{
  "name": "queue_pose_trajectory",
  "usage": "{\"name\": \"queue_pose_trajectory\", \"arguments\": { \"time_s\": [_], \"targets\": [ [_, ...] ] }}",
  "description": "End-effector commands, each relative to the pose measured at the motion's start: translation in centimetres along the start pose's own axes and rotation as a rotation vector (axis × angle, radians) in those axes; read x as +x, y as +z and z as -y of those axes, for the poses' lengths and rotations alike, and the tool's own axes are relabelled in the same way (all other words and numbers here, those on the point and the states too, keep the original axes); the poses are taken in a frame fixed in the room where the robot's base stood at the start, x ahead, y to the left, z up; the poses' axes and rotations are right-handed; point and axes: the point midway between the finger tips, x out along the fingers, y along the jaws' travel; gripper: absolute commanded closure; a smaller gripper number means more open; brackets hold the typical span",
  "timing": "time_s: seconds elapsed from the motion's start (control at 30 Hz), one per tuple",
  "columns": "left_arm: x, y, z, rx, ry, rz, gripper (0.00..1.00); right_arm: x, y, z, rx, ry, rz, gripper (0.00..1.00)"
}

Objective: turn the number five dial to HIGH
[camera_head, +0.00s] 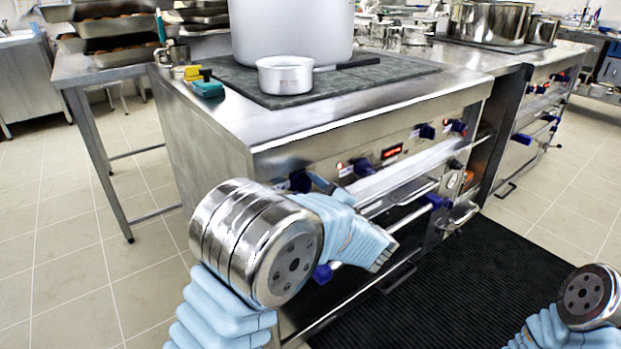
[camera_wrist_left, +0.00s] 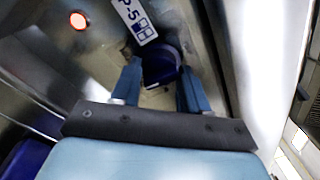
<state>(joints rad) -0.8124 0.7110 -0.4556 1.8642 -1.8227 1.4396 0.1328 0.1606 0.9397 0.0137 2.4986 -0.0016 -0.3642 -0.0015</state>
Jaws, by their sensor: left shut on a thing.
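The number five dial (camera_wrist_left: 161,66) is a dark blue knob in the left wrist view, beside a white label (camera_wrist_left: 137,20) reading P-5. My left gripper (camera_wrist_left: 158,88) has one blue finger on each side of it and is shut on the dial. In the head view the gripper (camera_head: 318,183) reaches the stove front at its left end, where part of the dark blue dial (camera_head: 299,181) shows. The dial's pointer and setting marks cannot be read. Of my right arm only a wrist part shows at the bottom right; its gripper is out of the picture.
The steel stove (camera_head: 215,140) carries a large pot (camera_head: 292,35) and a small saucepan (camera_head: 285,76). More blue knobs (camera_head: 362,167) and a red display (camera_head: 392,151) line its front. A bright handrail (camera_head: 410,168) runs close by the knobs. A black mat (camera_head: 480,270) covers the floor.

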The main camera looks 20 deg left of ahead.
Motion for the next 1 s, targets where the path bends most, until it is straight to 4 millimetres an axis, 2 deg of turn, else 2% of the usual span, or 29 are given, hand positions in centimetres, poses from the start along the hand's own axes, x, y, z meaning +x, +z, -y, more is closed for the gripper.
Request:
{"name": "queue_pose_trajectory", "arguments": {
  "time_s": [0.03, 0.27, 0.5, 1.0],
  "targets": [
    [-0.1, 0.2, 0.2, 0.049, 0.001, -0.008, 0.86, -1.0, 0.1, 0.6, -0.003, -0.003, 0.003, 0.54],
    [-0.1, 0.2, 0.1, 0.261, 0.002, -0.024, 0.86, -3.0, 0.5, 2.1, -0.014, -0.014, 0.015, 0.54],
    [-0.2, 0.1, -0.1, 0.444, 0.003, -0.037, 0.86, -4.9, 0.5, 2.9, -0.016, -0.016, 0.016, 0.54],
    [-0.2, -0.1, -0.4, 0.615, 0.005, -0.05, 0.86, -6.4, 0.4, 3.5, -0.019, -0.018, 0.018, 0.54]
  ]
}}
